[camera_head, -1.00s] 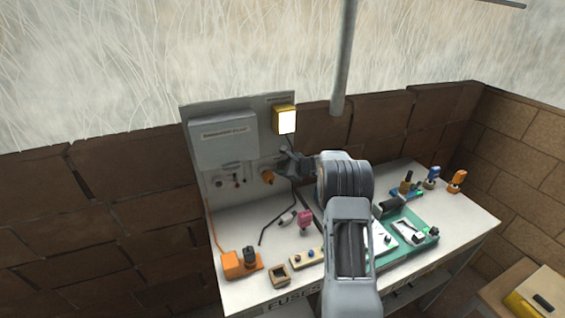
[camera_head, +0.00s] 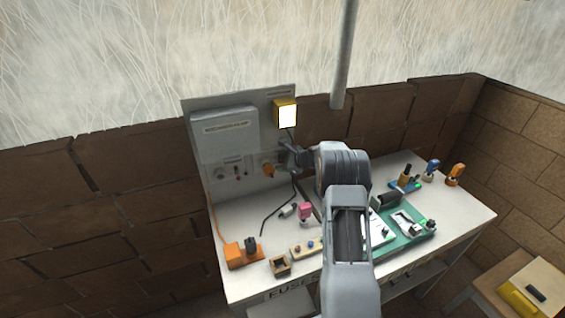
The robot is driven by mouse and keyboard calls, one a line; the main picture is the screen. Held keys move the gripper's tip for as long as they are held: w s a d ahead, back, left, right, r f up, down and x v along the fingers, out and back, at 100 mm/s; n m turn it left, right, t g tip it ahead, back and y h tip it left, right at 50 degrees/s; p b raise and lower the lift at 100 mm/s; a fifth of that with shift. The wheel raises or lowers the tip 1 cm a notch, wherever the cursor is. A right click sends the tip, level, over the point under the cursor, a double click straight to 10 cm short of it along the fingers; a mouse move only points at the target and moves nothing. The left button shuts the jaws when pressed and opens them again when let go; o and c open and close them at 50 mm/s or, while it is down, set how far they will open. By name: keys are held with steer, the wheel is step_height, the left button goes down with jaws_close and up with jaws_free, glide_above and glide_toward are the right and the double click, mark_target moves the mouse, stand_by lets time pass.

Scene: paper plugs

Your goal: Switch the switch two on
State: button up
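A grey upright panel (camera_head: 196,120) stands at the back left of the workbench. Its lower part carries a row of small controls (camera_head: 230,172) and, right of them, an orange switch-like part (camera_head: 267,169). The labels are too small to read, so I cannot tell which is switch two or how any switch is set. My gripper (camera_head: 284,157) is in front of the panel, just right of the orange part, pointing left. I cannot tell whether it touches that part. Its fingers are small and dark, and their opening is unclear.
A yellow lamp (camera_head: 286,114) with a bright white face is on the panel's upper right. The white workbench (camera_head: 232,212) holds a black cable, an orange block (camera_head: 235,257), a pink part (camera_head: 305,211) and a green tray (camera_head: 409,240). A grey pole (camera_head: 344,60) hangs above.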

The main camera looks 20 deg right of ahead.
steer(key=shift+d+r, duration=0.1)
steer(key=shift+s+d+r, duration=0.25)
steer(key=shift+d, duration=0.05)
steer(key=b+v, duration=0.3)
steer(key=v, duration=0.9)
steer(key=shift+s+d+b, duration=0.15)
steer(key=shift+s+b, duration=0.2)
steer(key=shift+r, duration=0.15)
